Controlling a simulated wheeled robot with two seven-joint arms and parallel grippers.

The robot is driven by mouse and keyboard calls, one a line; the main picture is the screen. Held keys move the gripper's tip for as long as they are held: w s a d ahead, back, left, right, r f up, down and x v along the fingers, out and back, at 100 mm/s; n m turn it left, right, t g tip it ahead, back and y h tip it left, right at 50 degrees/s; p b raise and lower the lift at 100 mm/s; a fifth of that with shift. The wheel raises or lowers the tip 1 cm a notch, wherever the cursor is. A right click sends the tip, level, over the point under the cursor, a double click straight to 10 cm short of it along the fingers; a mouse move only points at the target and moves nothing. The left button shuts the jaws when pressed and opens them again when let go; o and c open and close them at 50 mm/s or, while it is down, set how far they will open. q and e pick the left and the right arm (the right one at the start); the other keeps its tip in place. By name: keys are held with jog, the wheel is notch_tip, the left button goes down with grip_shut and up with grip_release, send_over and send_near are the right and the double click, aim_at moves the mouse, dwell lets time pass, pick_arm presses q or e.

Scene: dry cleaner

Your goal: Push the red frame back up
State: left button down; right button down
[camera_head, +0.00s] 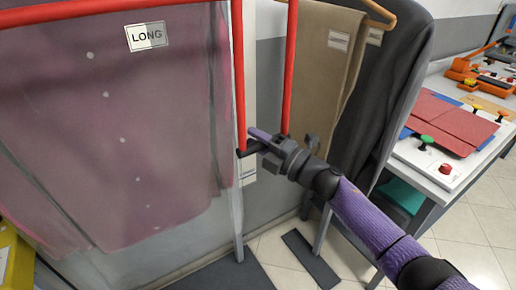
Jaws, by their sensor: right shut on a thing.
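The red frame (240,85) hangs down in the upper middle of the head view. A long red bar runs to the upper left, and two upright red bars come down side by side. My right gripper (262,145) is shut at the lower ends of these uprights, on a dark part that appears to be the frame's lower bar. The jaws hide most of that part. The frame's top is cut off by the picture edge. My left gripper is not in view.
Garments in a pinkish cover labelled LONG (147,36) hang at the left. A brown garment (318,60) and a dark grey garment (385,85) hang behind the frame. A white table (440,180) with red boards stands at the right. Tiled floor shows below.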

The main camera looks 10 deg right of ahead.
notch_tip(320, 180, up, 27)
jog(key=p, duration=2.1)
jog(key=shift+r, duration=0.15)
jog(key=shift+r+p, duration=0.65)
jog(key=shift+p, duration=0.1)
jog(key=shift+r, duration=0.1)
jog(key=c, duration=0.5)
grip_release()
jog(key=shift+c, duration=0.2)
jog(key=shift+o, duration=0.5)
jog(key=shift+d+f, duration=0.1)
jog(key=shift+f, duration=0.1)
